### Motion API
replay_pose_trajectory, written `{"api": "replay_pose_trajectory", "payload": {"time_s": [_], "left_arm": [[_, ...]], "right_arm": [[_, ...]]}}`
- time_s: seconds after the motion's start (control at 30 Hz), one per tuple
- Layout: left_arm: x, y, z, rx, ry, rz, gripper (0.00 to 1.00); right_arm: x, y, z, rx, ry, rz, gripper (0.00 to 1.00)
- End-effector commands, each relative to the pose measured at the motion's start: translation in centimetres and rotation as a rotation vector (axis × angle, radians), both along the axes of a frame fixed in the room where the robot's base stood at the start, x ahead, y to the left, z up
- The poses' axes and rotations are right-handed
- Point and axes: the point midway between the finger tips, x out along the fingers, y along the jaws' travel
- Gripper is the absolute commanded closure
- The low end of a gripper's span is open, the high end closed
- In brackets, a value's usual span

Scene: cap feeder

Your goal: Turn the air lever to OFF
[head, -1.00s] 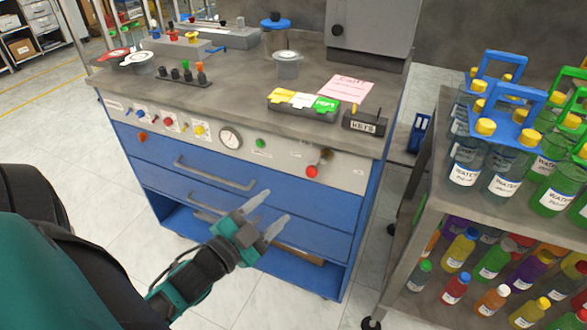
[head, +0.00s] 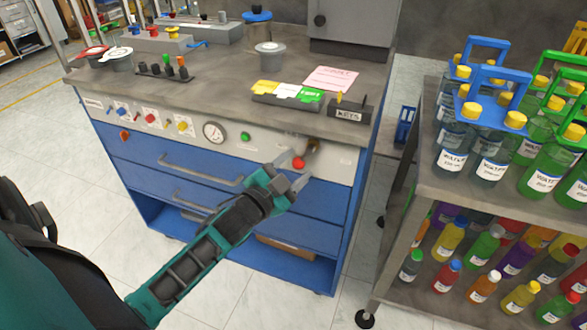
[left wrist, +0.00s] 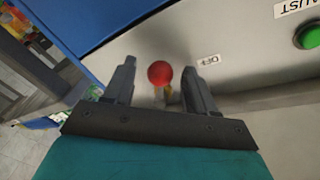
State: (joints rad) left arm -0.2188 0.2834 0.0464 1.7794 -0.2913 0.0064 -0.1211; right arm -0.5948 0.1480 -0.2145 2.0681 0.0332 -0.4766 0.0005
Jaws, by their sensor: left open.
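The air lever, with a red ball knob (head: 298,163) and a brass-coloured part behind it, is at the right end of the grey front panel. In the left wrist view the red knob (left wrist: 160,74) shows between my fingertips, with a short piece of stem below it. A small OFF label (left wrist: 208,60), upside down in that view, is on the panel to the right of the knob. My left gripper (head: 290,173) is open at the knob, a finger on each side. I cannot tell whether either finger touches it. My right gripper is not in view.
A green button (head: 245,136), a gauge (head: 213,132) and several coloured knobs line the panel to the left. Blue drawers with grey handles (head: 200,172) are below. A shelf cart (head: 432,180) with bottles stands to the right, across a floor gap.

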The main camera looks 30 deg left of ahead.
Motion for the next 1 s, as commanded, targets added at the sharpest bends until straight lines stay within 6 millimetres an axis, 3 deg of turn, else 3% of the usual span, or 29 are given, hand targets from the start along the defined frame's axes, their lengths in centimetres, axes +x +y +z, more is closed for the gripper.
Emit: {"api": "replay_pose_trajectory", "payload": {"time_s": [0.27,0.87,1.0], "left_arm": [[0.19,0.01,0.0,0.0,0.001,0.001,0.44],[0.15,0.0,0.0,0.0,0.0,0.0,0.99],[0.13,0.1,0.32,0.018,0.005,0.001,0.99]], "right_arm": [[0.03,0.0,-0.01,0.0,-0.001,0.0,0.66],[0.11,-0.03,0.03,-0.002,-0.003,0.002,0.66],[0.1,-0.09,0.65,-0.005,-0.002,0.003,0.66]]}}
